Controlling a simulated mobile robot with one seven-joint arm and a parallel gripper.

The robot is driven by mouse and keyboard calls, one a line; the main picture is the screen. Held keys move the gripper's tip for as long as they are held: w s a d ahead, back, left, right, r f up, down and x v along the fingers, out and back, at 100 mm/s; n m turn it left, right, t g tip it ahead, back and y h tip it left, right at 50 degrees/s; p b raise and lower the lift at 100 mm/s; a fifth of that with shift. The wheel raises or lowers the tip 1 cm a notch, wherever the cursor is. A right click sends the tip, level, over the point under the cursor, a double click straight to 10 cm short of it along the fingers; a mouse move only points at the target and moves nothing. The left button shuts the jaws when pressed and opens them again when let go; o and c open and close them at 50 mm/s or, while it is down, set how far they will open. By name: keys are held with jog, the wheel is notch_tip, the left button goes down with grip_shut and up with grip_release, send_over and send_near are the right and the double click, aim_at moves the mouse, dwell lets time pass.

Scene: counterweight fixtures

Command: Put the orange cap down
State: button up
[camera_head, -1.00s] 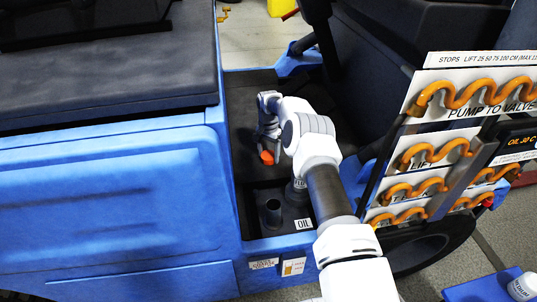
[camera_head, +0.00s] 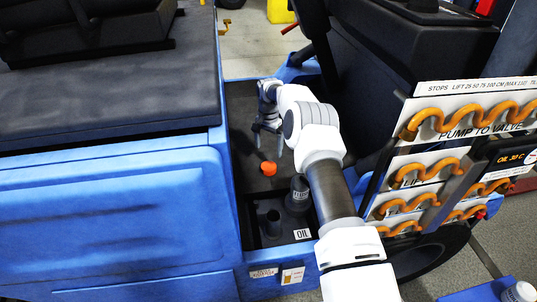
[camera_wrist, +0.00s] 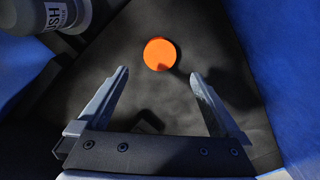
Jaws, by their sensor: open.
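The orange cap (camera_head: 268,168) sits on the dark floor of the recess (camera_head: 243,150) in the blue vehicle body. In the wrist view the cap (camera_wrist: 159,54) is a round orange disc on the dark surface, beyond the fingertips and apart from them. My gripper (camera_head: 267,143) is open and empty, just behind the cap in the head view. In the wrist view both fingers of my gripper (camera_wrist: 158,74) stand wide apart with nothing between them.
The container also shows in the wrist view (camera_wrist: 50,14). Blue walls border the recess. A panel with orange hoses (camera_head: 465,120) is at the right.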

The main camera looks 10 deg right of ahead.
jog(key=s+a+r+n+t, duration=0.1)
jog(key=s+r, duration=0.1)
jog(key=r, duration=0.7)
jog(key=s+r+n, duration=0.1)
jog(key=s+r, duration=0.1)
jog(key=r, duration=0.7)
jog(key=s+r+n+t, duration=0.2)
jog(key=s+r+n, duration=0.1)
jog(key=s+r, duration=0.95)
jog(key=s+r+n+t, duration=0.1)
jog(key=s+r, duration=0.2)
jog(key=s, duration=0.4)
jog(key=s+r+n, duration=0.1)
jog(key=s+r, duration=0.2)
jog(key=s, duration=0.5)
jog(key=s+d+f+n+t, duration=0.1)
jog(key=s+f, duration=0.3)
jog(key=s, duration=1)
jog(key=shift+n+t+p, duration=0.3)
notch_tip(320, 180, up, 20)
jog(key=p, duration=1.9)
jog(key=shift+f+p, duration=0.25)
jog(key=shift+p, duration=0.05)
